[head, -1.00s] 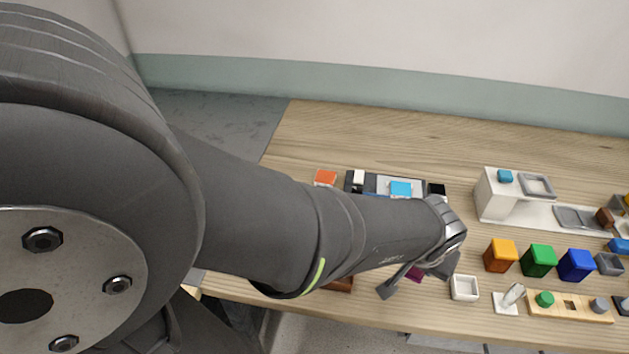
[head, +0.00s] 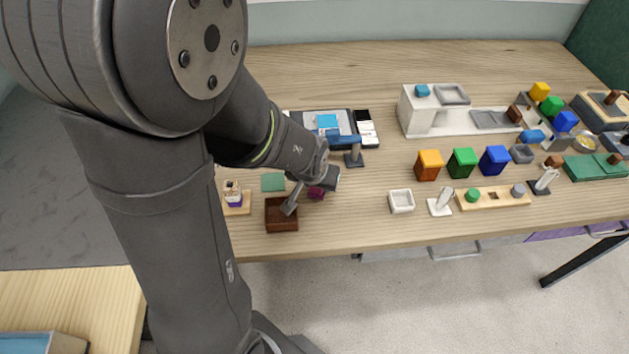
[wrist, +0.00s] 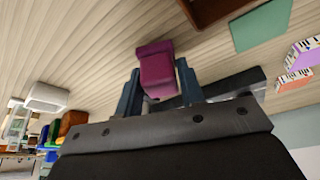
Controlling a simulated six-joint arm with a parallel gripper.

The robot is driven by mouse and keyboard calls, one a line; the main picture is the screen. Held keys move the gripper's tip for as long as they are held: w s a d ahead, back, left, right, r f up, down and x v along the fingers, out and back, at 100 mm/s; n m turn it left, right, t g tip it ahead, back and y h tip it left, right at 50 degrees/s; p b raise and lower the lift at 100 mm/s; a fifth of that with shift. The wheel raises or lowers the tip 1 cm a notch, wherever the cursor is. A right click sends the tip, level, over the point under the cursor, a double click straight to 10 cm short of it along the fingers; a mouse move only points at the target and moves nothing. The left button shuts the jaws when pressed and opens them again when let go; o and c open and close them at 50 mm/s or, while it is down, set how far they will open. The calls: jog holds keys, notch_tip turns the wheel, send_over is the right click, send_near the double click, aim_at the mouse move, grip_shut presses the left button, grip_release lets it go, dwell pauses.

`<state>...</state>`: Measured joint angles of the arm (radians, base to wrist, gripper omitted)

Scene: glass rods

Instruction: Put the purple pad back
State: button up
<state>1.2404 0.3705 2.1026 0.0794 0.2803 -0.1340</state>
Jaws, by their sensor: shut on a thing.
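The purple pad (head: 316,192) shows as a small dark magenta block between the fingers of my gripper (head: 311,194) in the head view. In the wrist view the purple pad (wrist: 158,70) stands out between the two blue-grey fingers of my gripper (wrist: 160,88), which is shut on it. The gripper is low over the front left of the table, just right of an open brown box (head: 282,226). I cannot tell whether the pad touches the table. The fingers hide part of it.
A green square mat (head: 273,182) lies behind the brown box. A wooden stand with a purple-and-white piece (head: 235,203) is to its left. A white square dish (head: 401,201) is to the right, with bare table between.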

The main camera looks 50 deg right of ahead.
jog(key=shift+f, duration=0.35)
jog(key=o, duration=1)
jog(key=shift+f, duration=0.15)
jog(key=shift+c, duration=0.2)
jog(key=shift+s+a+r, duration=0.1)
jog(key=shift+a+r, duration=0.05)
jog(key=shift+r, duration=0.45)
jog(key=v, duration=1.1)
jog(key=shift+a, duration=0.1)
jog(key=x, duration=1.2)
jog(key=shift+f, duration=0.1)
